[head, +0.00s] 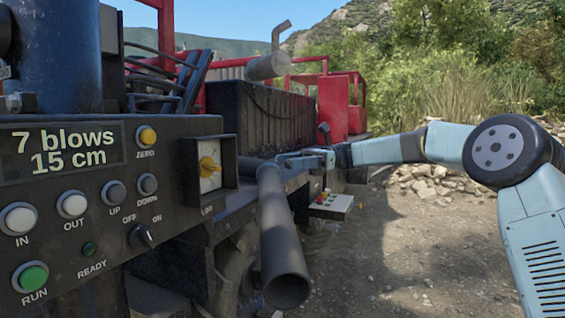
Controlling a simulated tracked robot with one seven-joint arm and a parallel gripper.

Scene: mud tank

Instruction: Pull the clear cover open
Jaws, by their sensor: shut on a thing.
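A black-framed box (187,172) on the right end of the control panel holds a white dial with a yellow pointer. A clear cover cannot be made out for certain in this view. My gripper (287,158) is small and far off, right of the dial box and by the upper end of a grey pipe. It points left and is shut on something. What lies between its fingers is too small and too hidden to tell.
The grey pipe (281,240) slants toward me below my gripper. A small white button box (331,205) sits under my forearm. The control panel (105,235) with several buttons fills the left. Open gravel (400,260) lies at the right.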

